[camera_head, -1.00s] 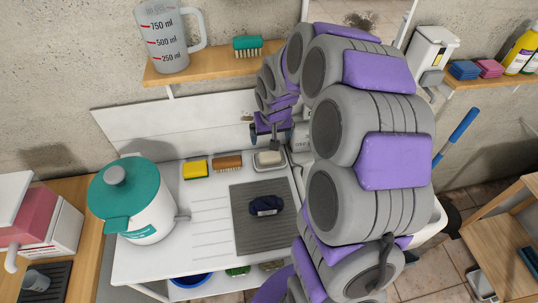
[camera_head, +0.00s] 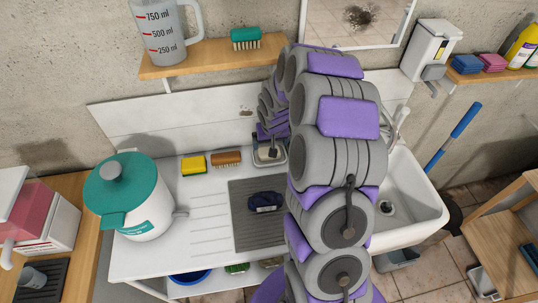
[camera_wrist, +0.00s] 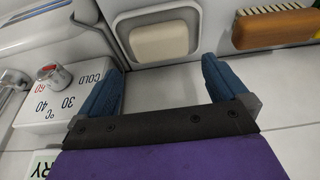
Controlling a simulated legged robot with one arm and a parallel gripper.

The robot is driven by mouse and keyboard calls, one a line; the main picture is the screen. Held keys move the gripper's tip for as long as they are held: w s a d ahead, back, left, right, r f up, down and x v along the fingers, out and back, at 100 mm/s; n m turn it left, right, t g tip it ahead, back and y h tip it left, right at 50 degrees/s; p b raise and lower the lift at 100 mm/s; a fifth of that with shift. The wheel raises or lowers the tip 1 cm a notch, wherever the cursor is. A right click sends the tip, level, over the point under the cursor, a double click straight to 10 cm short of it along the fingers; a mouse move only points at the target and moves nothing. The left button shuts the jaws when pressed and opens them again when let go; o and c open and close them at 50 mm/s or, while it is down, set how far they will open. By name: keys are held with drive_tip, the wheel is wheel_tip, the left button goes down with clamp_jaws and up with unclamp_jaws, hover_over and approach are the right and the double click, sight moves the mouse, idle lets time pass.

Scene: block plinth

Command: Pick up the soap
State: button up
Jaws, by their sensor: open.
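The cream bar of soap (camera_wrist: 160,40) lies in a pale soap dish (camera_wrist: 119,27) in the wrist view. In the head view the soap (camera_head: 267,154) shows at the back of the white counter, partly hidden by my gripper. My gripper (camera_wrist: 162,82) is open and empty. Its two blue fingers are spread on either side of the soap's line in the wrist view, with the soap beyond their tips and not between them.
A wooden brush (camera_wrist: 275,27) lies right of the dish in the wrist view. A white mixer tap with a temperature scale (camera_wrist: 65,100) is on the left. In the head view, a yellow sponge (camera_head: 193,165) and dark cloth (camera_head: 265,201) lie on the counter; the sink (camera_head: 410,205) is right.

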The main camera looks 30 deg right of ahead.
drive_tip(key=x, duration=0.3)
drive_tip(key=b+x, duration=0.1)
drive_tip(key=x, duration=0.1)
drive_tip(key=shift+s+a+f, duration=0.1)
drive_tip(key=shift+a+f, duration=0.05)
drive_tip(key=shift+f, duration=0.3)
drive_tip(key=c, duration=0.9)
